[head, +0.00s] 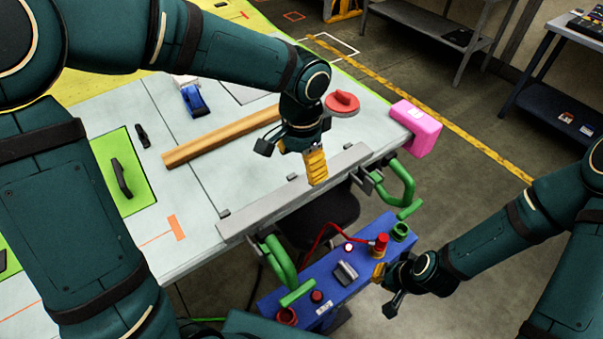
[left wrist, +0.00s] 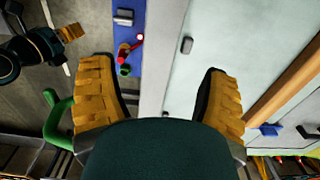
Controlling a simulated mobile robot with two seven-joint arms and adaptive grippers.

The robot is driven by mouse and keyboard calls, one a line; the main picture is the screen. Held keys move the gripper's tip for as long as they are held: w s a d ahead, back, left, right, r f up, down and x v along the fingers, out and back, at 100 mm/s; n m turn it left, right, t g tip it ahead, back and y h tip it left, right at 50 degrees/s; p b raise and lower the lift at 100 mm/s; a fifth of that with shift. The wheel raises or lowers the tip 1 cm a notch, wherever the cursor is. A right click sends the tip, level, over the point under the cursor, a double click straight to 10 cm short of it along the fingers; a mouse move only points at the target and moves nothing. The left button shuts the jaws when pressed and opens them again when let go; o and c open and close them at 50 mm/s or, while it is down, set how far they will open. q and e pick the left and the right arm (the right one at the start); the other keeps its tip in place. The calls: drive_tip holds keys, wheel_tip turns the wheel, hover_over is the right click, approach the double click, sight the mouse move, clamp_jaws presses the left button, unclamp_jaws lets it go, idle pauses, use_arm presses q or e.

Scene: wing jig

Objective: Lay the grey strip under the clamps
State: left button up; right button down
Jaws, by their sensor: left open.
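The grey strip (head: 265,208) lies along the front edge of the pale table (head: 235,165). It also shows in the left wrist view (left wrist: 165,50) as a light band between my fingers. Two clamps with green handles, one near the strip's left part (head: 280,262) and one near its right end (head: 403,182), stand at the table edge. I cannot tell whether their pads sit over the strip. My left gripper (head: 316,168) is above the strip's right half, open with fingers apart (left wrist: 155,75). My right gripper (head: 380,278) is beside the blue box; its opening is unclear.
The blue box (head: 330,268) with a red knob (head: 381,242) stands in front of the table. A wooden bar (head: 220,136), a blue tool (head: 192,100), a red disc (head: 342,103) and a pink block (head: 415,127) are on the table. Small dark stops line the strip's back edge.

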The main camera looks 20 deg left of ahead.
sight(301, 185)
use_arm(q)
wheel_tip(301, 185, up, 6)
drive_tip(key=shift+f, duration=0.1)
idle(0.7)
